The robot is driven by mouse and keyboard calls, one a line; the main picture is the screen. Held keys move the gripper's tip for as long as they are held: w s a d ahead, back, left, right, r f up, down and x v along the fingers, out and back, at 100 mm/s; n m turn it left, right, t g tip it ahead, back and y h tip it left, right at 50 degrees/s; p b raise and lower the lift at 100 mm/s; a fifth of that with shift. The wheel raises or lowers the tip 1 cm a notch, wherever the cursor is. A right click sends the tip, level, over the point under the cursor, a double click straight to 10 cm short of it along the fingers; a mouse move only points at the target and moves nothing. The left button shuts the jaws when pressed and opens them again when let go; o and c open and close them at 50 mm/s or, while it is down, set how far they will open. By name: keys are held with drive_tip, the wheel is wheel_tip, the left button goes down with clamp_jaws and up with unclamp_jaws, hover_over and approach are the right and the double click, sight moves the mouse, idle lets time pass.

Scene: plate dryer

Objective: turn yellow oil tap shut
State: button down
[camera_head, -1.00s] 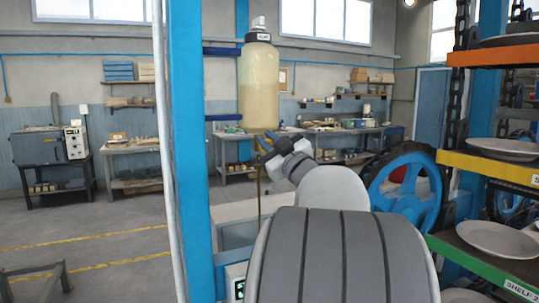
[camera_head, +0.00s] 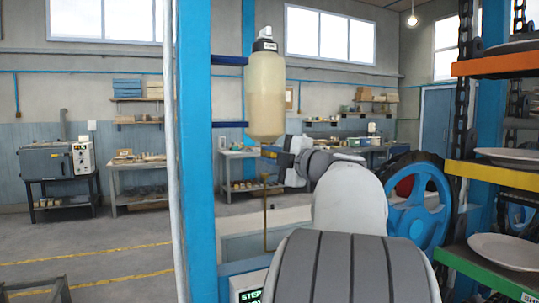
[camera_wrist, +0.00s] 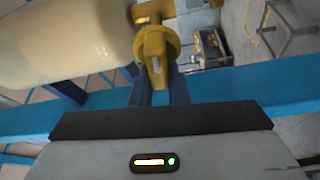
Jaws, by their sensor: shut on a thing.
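The yellow oil tap (camera_wrist: 154,44) shows at the top of the wrist view, beside the cream oil bottle. Its handle sits between the blue-grey fingers of my gripper (camera_wrist: 160,88), which is shut on it. In the head view the oil bottle (camera_head: 265,100) hangs upright beside the blue post. My gripper (camera_head: 273,152) is right below the bottle's lower end, reaching in from the right. The tap is mostly hidden there by my gripper.
A blue post (camera_head: 196,150) stands close to the left of the bottle. A thin brown pipe (camera_head: 265,215) runs down below the tap. A blue wheel (camera_head: 415,200) and a rack of plates (camera_head: 505,250) stand to the right. Open floor lies at the left.

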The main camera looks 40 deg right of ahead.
drive_tip(key=shift+d+f+n+g, duration=0.15)
drive_tip(key=shift+f+n+g, duration=0.25)
drive_tip(key=shift+n, duration=0.5)
drive_tip(key=shift+r, duration=0.15)
drive_tip(key=c, duration=1.4)
unclamp_jaws()
drive_tip(key=shift+w+d, duration=0.1)
drive_tip(key=s+d+b, duration=0.1)
drive_tip(key=s, duration=0.6)
drive_tip(key=shift+s, duration=0.35)
